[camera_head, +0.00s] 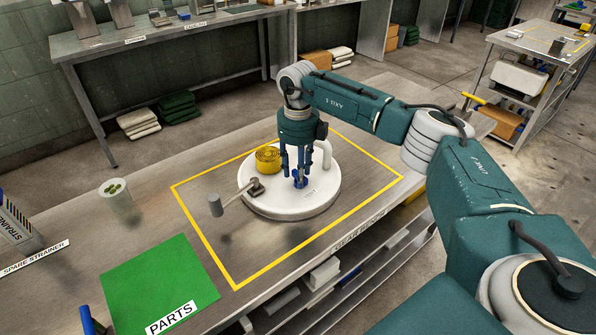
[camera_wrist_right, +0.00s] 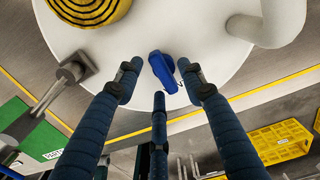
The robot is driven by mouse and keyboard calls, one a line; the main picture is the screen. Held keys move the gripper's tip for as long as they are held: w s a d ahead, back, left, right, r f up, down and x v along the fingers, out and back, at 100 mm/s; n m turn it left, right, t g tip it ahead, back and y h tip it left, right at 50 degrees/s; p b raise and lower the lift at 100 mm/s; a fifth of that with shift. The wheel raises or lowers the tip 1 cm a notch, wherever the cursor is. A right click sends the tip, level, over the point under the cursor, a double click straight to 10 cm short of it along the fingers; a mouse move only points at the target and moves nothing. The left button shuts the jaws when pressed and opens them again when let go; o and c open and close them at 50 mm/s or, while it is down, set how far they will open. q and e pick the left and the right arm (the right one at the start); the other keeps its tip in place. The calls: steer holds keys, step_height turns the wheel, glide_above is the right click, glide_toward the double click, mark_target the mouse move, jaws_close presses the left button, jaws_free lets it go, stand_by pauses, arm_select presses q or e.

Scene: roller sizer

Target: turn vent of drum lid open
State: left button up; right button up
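The round white drum lid (camera_head: 290,207) lies on the metal bench inside a yellow taped rectangle. Its small blue vent (camera_wrist_right: 163,72) is a winged knob on the white top. My right gripper (camera_head: 299,172) points down over the lid from above. Its fingers (camera_wrist_right: 158,80) are spread, with the blue vent between or just beyond their tips; I cannot tell whether any finger touches it. In the head view the fingers partly hide the vent.
The lid also carries a yellow ribbed coil (camera_head: 268,160), a white bent pipe (camera_head: 323,155) and a lever with a grey handle (camera_head: 216,205) sticking out left. A green parts mat (camera_head: 158,280) and a clear cup (camera_head: 118,200) are further left on the bench.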

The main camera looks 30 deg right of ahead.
step_height(320, 180, up, 12)
stand_by(0.4)
steer(key=shift+f, duration=0.1)
stand_by(0.4)
